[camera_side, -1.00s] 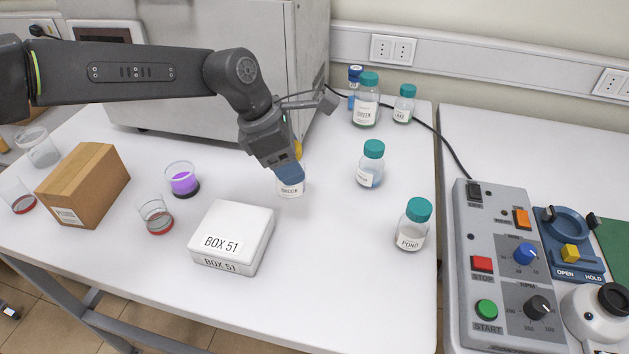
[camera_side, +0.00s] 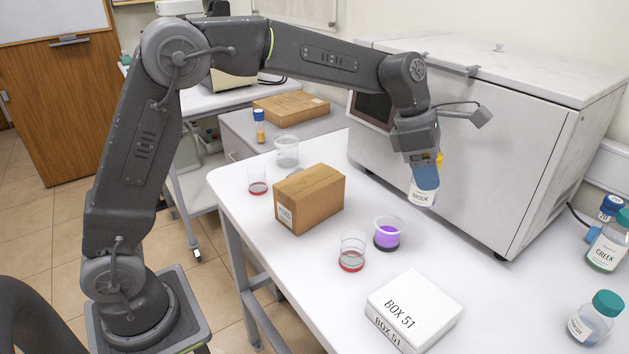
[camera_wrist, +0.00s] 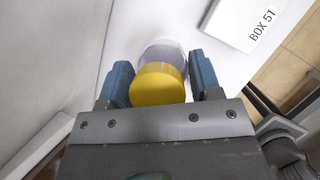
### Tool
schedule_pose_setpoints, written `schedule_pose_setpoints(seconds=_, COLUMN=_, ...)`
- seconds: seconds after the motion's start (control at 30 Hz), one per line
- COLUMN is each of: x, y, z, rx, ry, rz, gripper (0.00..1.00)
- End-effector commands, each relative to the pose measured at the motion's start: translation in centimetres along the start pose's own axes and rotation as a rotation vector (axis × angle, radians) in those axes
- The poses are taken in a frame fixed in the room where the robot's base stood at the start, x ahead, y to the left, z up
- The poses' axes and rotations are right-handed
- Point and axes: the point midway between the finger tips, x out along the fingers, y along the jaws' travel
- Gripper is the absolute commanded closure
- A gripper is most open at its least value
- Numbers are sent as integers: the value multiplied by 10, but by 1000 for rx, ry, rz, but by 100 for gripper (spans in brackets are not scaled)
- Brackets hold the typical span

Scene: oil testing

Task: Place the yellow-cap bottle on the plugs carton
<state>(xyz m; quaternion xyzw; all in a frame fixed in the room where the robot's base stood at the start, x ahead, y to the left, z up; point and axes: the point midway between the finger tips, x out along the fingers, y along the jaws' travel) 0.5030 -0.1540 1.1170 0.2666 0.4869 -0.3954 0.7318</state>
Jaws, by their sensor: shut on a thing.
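My gripper (camera_side: 425,165) is shut on the yellow-cap bottle (camera_side: 424,192), a clear bottle with a white label that seems to read BROOK. The bottle hangs roughly upright in front of the grey-white machine and appears to be above the white table. In the wrist view its yellow cap (camera_wrist: 158,84) sits between the two blue finger pads. A brown carton (camera_side: 310,198) stands on the table to the left of the bottle. Its small label is too small to read, so I cannot confirm that it is the plugs carton. Its top is bare.
A purple-filled beaker (camera_side: 388,234), a red-bottomed beaker (camera_side: 352,254) and white BOX 51 (camera_side: 414,308) stand nearer the camera. More glassware, including an empty beaker (camera_side: 287,152), stands left and behind the carton. The machine (camera_side: 480,140) bounds the back. Capped bottles (camera_side: 596,318) stand at right.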

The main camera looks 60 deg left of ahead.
Motion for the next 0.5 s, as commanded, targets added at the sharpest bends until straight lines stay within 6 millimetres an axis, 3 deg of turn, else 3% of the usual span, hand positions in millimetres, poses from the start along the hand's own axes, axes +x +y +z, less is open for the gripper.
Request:
schedule_pose_setpoints(seconds=0.1, x=-38, y=31, z=-47, rx=-107, ry=-3, rz=48, gripper=71)
schedule_pose_setpoints(seconds=0.23, x=-76, y=52, z=-100, rx=-219, ry=-2, rz=96, gripper=71)
schedule_pose_setpoints(seconds=0.5, x=-151, y=61, z=-215, rx=-470, ry=0, rz=201, gripper=71)
